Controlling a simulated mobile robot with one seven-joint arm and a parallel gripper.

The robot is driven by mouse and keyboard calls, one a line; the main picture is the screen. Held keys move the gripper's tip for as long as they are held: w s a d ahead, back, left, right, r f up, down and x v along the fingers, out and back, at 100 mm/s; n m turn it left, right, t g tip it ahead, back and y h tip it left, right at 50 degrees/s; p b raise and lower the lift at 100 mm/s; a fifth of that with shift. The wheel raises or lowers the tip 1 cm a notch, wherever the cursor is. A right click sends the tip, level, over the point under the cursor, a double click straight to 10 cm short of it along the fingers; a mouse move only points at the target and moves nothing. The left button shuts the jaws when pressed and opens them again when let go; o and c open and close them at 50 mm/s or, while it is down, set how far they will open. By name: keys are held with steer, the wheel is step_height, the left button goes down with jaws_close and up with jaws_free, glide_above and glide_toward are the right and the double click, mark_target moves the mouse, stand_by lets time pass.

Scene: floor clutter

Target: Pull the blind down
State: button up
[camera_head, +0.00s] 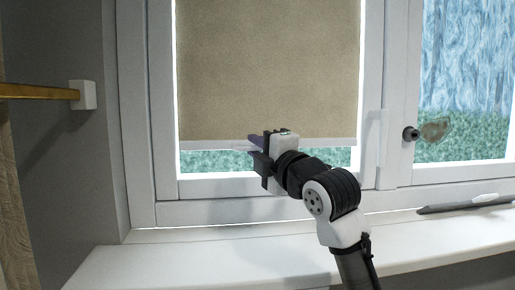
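The beige blind (268,70) hangs over the left window pane and covers most of it. Its pale bottom bar (335,143) sits a little above the lower window frame, with a strip of green outside showing under it. My gripper (256,150) is at the bottom bar, near the middle of its width. A purple part and dark finger parts show at its left end, overlapping the bar. Whether the fingers touch or hold the bar is hidden by the gripper body and the viewing angle.
A white windowsill (200,256) runs below the window. A dark and grey long item (465,205) lies on it at the right. A dark knob (410,134) is on the frame of the right pane. A wooden rail (38,91) juts in from the left.

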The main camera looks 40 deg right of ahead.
jaws_close()
steer(key=shift+f+b, duration=1.6)
steer(key=shift+f, duration=0.6)
steer(key=shift+o, duration=1.7)
jaws_free()
steer(key=shift+r, duration=0.1)
steer(key=b+v, duration=0.3)
steer(key=v, duration=1.1)
